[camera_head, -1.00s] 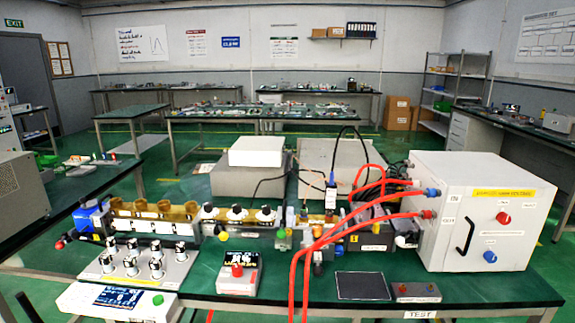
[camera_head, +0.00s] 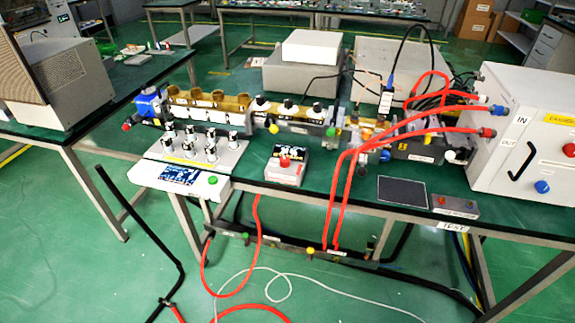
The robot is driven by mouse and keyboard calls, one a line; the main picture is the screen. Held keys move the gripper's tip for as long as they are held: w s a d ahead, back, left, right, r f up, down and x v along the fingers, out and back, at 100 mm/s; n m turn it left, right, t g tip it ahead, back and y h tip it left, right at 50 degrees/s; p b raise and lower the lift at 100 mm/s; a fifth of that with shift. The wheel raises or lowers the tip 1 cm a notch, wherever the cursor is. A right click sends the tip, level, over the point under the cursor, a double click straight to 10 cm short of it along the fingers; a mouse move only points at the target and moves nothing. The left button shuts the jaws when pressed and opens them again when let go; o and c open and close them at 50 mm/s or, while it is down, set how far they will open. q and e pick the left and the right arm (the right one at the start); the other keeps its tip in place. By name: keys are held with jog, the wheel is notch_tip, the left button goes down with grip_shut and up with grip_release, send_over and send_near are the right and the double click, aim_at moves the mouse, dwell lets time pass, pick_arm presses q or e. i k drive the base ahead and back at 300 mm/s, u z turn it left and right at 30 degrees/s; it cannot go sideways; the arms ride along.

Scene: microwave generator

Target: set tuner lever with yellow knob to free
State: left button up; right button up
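A small yellow knob (camera_head: 273,128) shows on the front of the waveguide line (camera_head: 240,118), left of a green knob (camera_head: 330,132). It is too small for me to tell which way its lever points. A third yellow knob (camera_head: 310,250) is on a low bar under the table's front edge. I cannot tell from the picture which yellow knob is the tuner lever's. Neither of my grippers is in view.
Red hoses (camera_head: 345,180) run from the white cabinet (camera_head: 528,125) down past the table front. A panel of several knobs (camera_head: 200,150), a red-button box (camera_head: 287,165) and a dark pad (camera_head: 402,191) stand on the table. Hoses and a cable lie on the green floor.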

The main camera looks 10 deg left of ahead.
aim_at(274, 128)
jog(key=u, duration=0.2)
jog(key=k, duration=0.4)
jog(key=u, duration=0.15)
jog(key=i, duration=1)
jog(key=z, duration=1.1)
